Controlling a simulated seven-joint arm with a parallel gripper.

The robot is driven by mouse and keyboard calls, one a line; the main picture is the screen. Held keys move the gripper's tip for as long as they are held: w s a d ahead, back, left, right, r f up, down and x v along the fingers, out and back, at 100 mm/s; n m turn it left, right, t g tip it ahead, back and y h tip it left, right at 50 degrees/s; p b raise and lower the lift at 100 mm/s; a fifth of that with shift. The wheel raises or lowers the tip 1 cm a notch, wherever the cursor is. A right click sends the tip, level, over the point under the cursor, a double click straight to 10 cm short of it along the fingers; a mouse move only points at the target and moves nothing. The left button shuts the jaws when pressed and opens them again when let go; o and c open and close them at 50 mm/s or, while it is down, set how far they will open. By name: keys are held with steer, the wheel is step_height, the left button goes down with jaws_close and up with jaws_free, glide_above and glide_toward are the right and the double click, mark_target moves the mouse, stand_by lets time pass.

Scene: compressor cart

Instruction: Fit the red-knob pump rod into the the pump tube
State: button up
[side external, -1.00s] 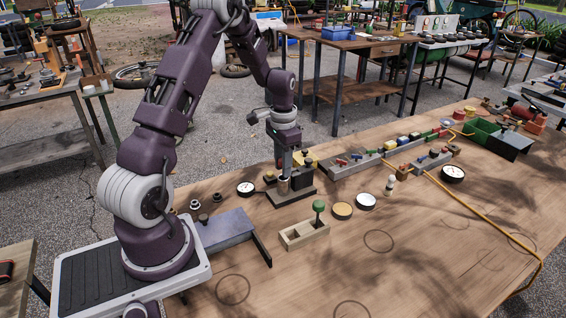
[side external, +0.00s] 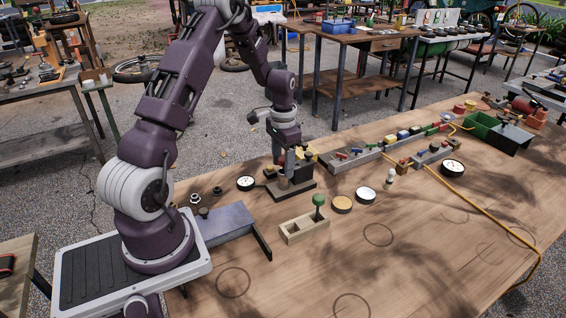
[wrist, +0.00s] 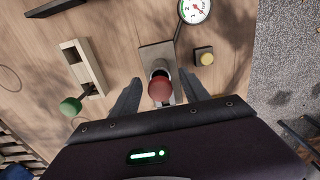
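The red-knob pump rod (wrist: 161,90) shows from above in the wrist view, its round red knob over the pump tube (side external: 283,183). My gripper (wrist: 159,80) has one finger on each side of the knob, with a visible gap on both sides. In the side view my gripper (side external: 283,163) points down just above the tube, which stands on a dark base plate (side external: 302,190).
A wooden two-slot holder (side external: 290,238) with a green-knob rod (side external: 318,200) stands in front. A gauge (side external: 246,183) lies left of the base plate. Gold and white round lids (side external: 342,204) lie to the right. The front of the table is clear.

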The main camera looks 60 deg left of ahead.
step_height(320, 180, up, 7)
steer(key=shift+r, duration=0.1)
stand_by(0.4)
steer(key=s+d+r+t, duration=0.1)
steer(key=s+d+r, duration=0.1)
steer(key=d+r, duration=0.5)
steer(key=s+d+r+t, duration=0.1)
steer(key=s+d+r, duration=0.2)
steer(key=d+r, duration=0.35)
steer(key=s+d+r+t, duration=0.1)
steer(key=s+d+r, duration=0.1)
steer(key=s+d, duration=0.3)
steer(key=s+d+r+t, duration=0.2)
steer(key=s+d, duration=0.3)
steer(key=s, duration=0.6)
steer(key=shift+d+t, duration=0.3)
steer(key=shift+d, duration=0.05)
